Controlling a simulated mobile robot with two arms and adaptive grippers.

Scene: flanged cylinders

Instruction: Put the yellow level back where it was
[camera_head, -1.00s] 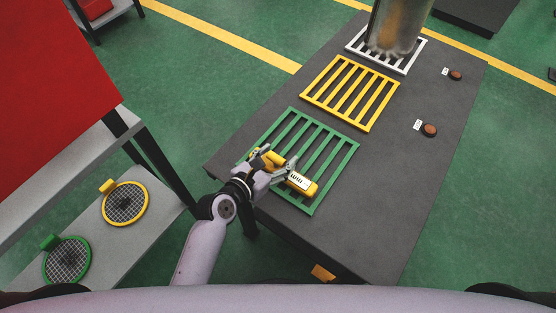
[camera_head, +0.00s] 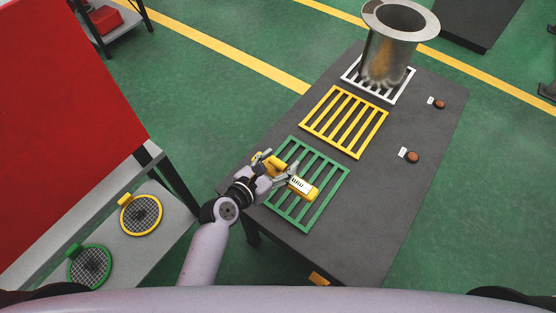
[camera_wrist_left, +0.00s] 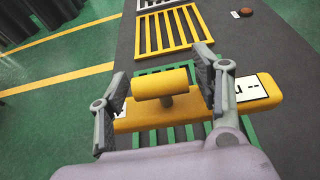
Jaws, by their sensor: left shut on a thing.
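The yellow level (camera_head: 300,187) is a yellow bar with white marked labels and a raised yellow grip (camera_wrist_left: 166,82). My left gripper (camera_head: 276,174) is shut on it, with one finger on each side of the grip in the left wrist view (camera_wrist_left: 166,90). The level is over the green slatted rack (camera_head: 327,197) on the dark table (camera_head: 330,255). I cannot tell whether it touches the rack. My right gripper is not in view.
A yellow rack (camera_head: 375,136) and a white rack (camera_head: 405,88) lie farther along the table. A flanged metal cylinder (camera_head: 390,50) stands on the white rack. Two brown buttons (camera_head: 412,157) are at right. A shelf with round mesh tools (camera_head: 141,214) stands at left beside a red panel (camera_head: 70,120).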

